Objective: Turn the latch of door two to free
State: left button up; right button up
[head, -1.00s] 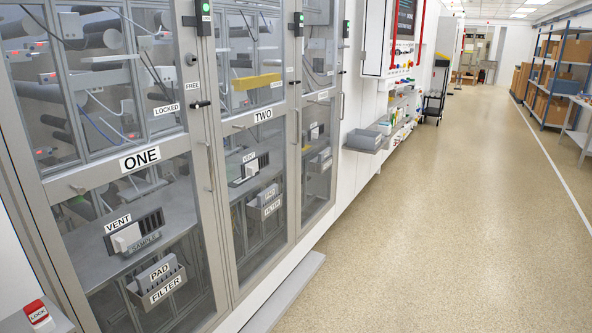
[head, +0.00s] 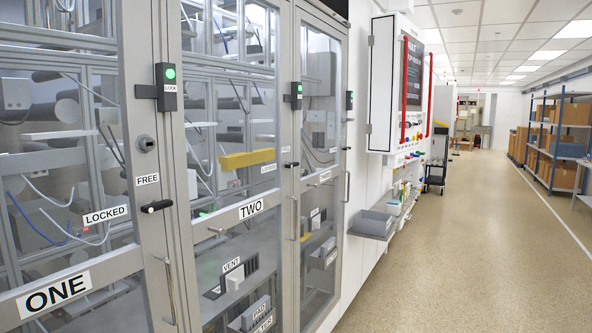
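Door two (head: 228,211) is the glazed cabinet door with the TWO label (head: 251,209), in the middle of the head view. It looks shut. A small dark latch handle (head: 291,165) sits on the post at its right edge. It lies roughly level, beside a small label (head: 268,168) that seems to read LOCKED. Door one's black latch handle (head: 156,206) lies nearly level at the left, between a FREE label (head: 147,180) above it and a LOCKED label (head: 106,215) to its left. Neither of my grippers is in view.
Black boxes with green lights (head: 168,86) sit on the posts, one lettered LOCK. A grey bin (head: 375,223) juts out from the wall past the cabinet. The floor (head: 450,270) at the right is clear, with a blue shelf rack (head: 560,140) beyond.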

aim_at(191, 232)
jog(key=i+l, duration=0.2)
jog(key=l, duration=0.2)
jog(key=i+l, duration=0.15)
jog(key=l, duration=0.3)
jog(key=i+l+z, duration=0.1)
jog(key=l, duration=0.3)
jog(key=i+l, duration=0.5)
jog(key=l, duration=0.35)
jog(key=i+l+z, duration=0.1)
jog(key=l, duration=0.3)
jog(key=i+l, duration=0.3)
jog(key=l+z, duration=0.05)
jog(key=l, duration=0.05)
